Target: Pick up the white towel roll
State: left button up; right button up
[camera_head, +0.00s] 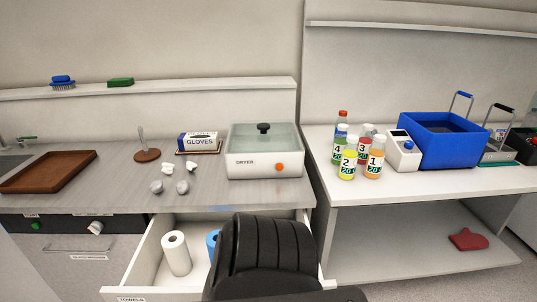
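The white towel roll (176,253) stands upright in an open white drawer (141,271) labelled "TOWELS", at the lower left of the head view. A blue roll (212,243) stands to its right, partly hidden behind a black ribbed shape at the bottom centre that may be part of me. Neither gripper can be made out in this view, and nothing is seen touching the white roll.
On the counter above the drawer stand a dryer (265,152), a gloves box (198,142), a brown tray (48,171) and crumpled white pieces (182,187). Numbered bottles (348,160) and a blue bin (440,143) stand on the right table.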

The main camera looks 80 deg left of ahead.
aim_at(173, 244)
jog(key=i, duration=0.35)
jog(key=u, duration=2.5)
